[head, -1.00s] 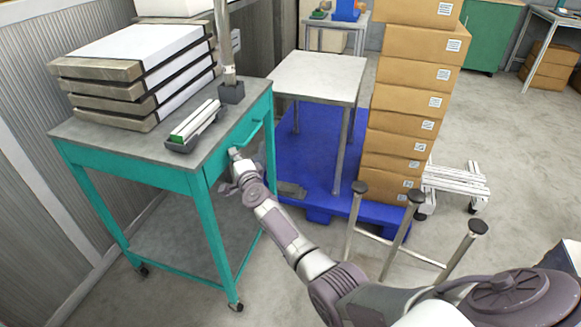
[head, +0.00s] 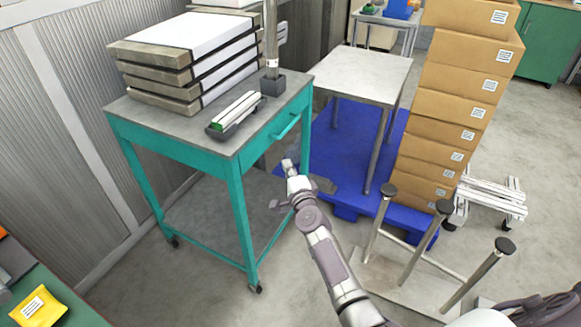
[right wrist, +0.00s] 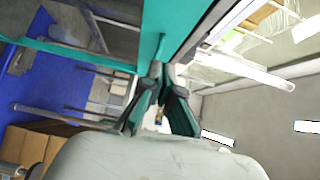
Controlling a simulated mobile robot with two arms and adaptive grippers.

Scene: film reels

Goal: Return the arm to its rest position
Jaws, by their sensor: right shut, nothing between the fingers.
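My right gripper (head: 289,168) is shut and empty. In the head view it hangs in front of the teal cart (head: 235,190), below the drawer handle (head: 288,125) and apart from it. In the right wrist view the gripper's dark fingers (right wrist: 162,88) are together, with the teal cart frame beyond them. My right arm reaches in from the lower right of the head view. My left gripper is not in view.
The cart carries stacked flat boxes (head: 165,72) and a dark tray (head: 236,117). A grey table (head: 366,75) stands on a blue pallet (head: 340,160) beside stacked cartons (head: 458,110). A stand with several dark-capped posts (head: 425,230) is near my right arm.

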